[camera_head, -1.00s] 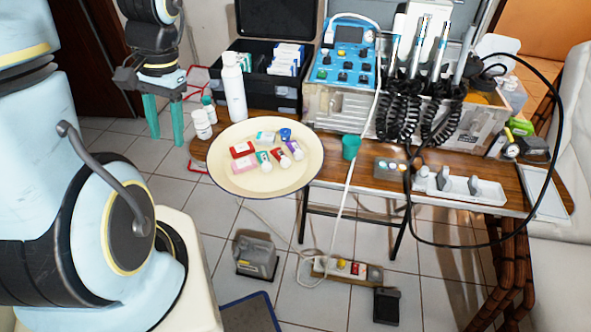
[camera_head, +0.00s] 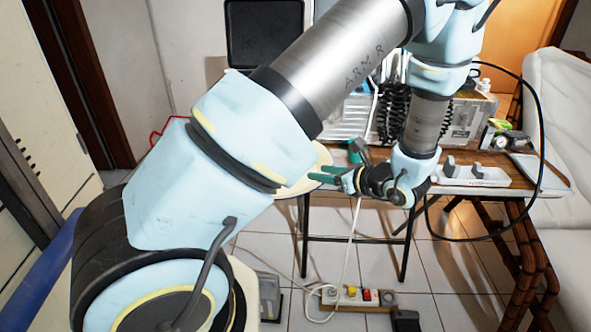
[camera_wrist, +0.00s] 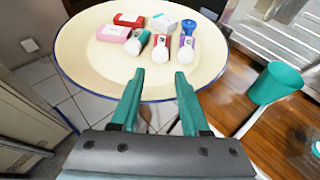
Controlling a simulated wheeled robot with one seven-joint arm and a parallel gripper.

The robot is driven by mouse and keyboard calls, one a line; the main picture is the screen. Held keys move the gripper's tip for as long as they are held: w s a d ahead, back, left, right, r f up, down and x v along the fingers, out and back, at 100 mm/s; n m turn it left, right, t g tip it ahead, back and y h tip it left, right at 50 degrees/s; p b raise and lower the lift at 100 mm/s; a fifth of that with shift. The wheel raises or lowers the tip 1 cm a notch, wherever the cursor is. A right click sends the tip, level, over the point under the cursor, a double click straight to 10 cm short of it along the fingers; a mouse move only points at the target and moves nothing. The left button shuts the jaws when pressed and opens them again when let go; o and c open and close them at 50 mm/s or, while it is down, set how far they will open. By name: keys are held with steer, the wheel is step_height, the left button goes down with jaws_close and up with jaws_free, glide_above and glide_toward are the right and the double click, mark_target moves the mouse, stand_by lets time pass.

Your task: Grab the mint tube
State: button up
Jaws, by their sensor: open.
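In the wrist view, several small items lie on the cream round tray (camera_wrist: 85,70). Three white-capped tubes are at its middle: one with a teal-green label (camera_wrist: 137,42), which looks like the mint tube, one red (camera_wrist: 160,46) and one purple (camera_wrist: 187,46). My gripper (camera_wrist: 157,78) is open, with two green fingers pointing over the tray's near rim. The fingers are apart from the tubes, which lie farther in. In the head view my gripper (camera_head: 326,173) is at the tray's right side (camera_head: 306,184), and my arm hides the tubes.
A pink box (camera_wrist: 112,33), a red box (camera_wrist: 129,19), a white box (camera_wrist: 160,22) and a blue item (camera_wrist: 188,26) lie behind the tubes. A green cup (camera_wrist: 275,83) stands right of the tray on the wooden table (camera_wrist: 245,110). Equipment stands behind.

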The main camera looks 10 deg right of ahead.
mark_target(303, 179)
steer(key=x, duration=0.2)
steer(key=p+x, duration=0.1)
steer(key=x, duration=0.5)
steer(key=shift+s+f, duration=0.1)
steer(key=shift+f, duration=0.2)
jaws_close()
